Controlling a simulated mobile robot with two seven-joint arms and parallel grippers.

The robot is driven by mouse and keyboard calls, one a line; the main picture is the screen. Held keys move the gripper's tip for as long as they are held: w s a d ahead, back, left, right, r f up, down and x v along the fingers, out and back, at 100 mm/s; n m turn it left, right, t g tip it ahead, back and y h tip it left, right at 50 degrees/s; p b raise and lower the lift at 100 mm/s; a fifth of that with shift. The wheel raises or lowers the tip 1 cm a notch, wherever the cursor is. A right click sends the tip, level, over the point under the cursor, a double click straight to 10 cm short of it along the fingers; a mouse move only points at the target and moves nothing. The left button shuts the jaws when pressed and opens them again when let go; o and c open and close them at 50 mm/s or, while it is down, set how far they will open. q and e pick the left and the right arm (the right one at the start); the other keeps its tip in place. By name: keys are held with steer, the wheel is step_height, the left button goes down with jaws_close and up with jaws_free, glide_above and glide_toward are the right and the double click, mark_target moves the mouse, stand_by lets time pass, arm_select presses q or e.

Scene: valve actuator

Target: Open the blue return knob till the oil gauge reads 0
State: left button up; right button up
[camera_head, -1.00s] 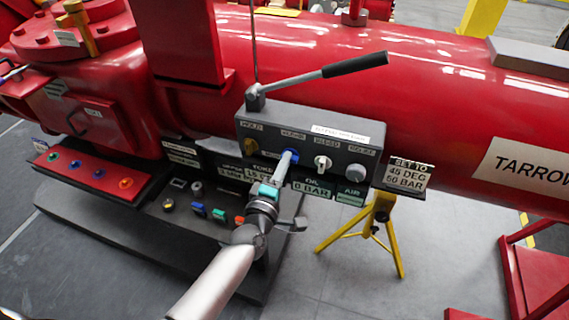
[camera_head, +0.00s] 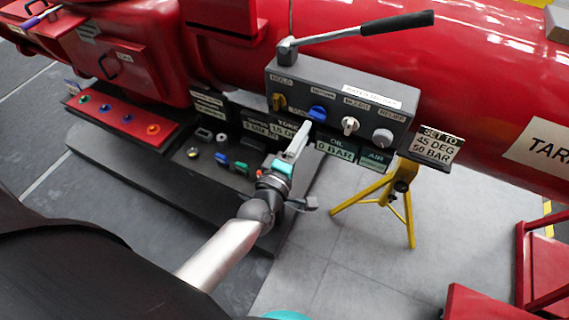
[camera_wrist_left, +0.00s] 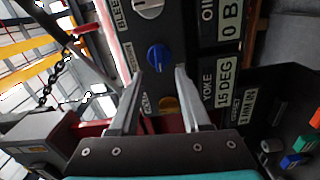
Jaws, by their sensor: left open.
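The blue return knob (camera_head: 317,114) is on the front of the grey control box (camera_head: 338,103), between a yellow knob and a white knob. It also shows in the left wrist view (camera_wrist_left: 160,58), a little beyond the fingertips. My left gripper (camera_head: 303,128) is open and empty, its fingers pointing at the box just below and in front of the blue knob. In the left wrist view its two fingers (camera_wrist_left: 158,73) stand apart, with a gap between them and the knob. The oil gauge label (camera_head: 334,151) reads 0 BAR. My right gripper is not in view.
A black-handled lever (camera_head: 396,23) sticks out above the box. A yellow stand (camera_head: 402,190) is to the right of my left gripper. A dark lower panel (camera_head: 215,150) with small coloured connectors lies to the left. A sign (camera_head: 438,145) reads SET TO 45 DEG 50 BAR.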

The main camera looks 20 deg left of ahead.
arm_select(q)
steer(key=s, duration=1)
steer(key=shift+a, duration=0.15)
steer(key=s+f+m+g+b, duration=0.1)
steer(key=s+f+m+g, duration=0.2)
steer(key=f, duration=0.6)
steer(key=s+f+m+g+h, duration=0.1)
steer(key=s+f+m+g, duration=0.2)
steer(key=f, duration=0.6)
steer(key=s+f+m+g+b, duration=0.1)
steer(key=s+f+m+g, duration=0.2)
steer(key=f, duration=0.6)
steer(key=s+a+f+m+g+b, duration=0.1)
steer(key=s+f+m+g, duration=0.3)
steer(key=s+f, duration=0.4)
steer(key=s+a+f+m+g+y+b, duration=0.1)
steer(key=s+f+m+g, duration=0.3)
steer(key=s, duration=1)
step_height(320, 180, down, 4)
steer(key=shift+a+f+m+y, duration=0.1)
steer(key=shift+a+m+y, duration=0.2)
steer(key=shift+a+m, duration=0.65)
steer(key=shift+s+d, duration=0.15)
steer(key=shift+d, duration=0.1)
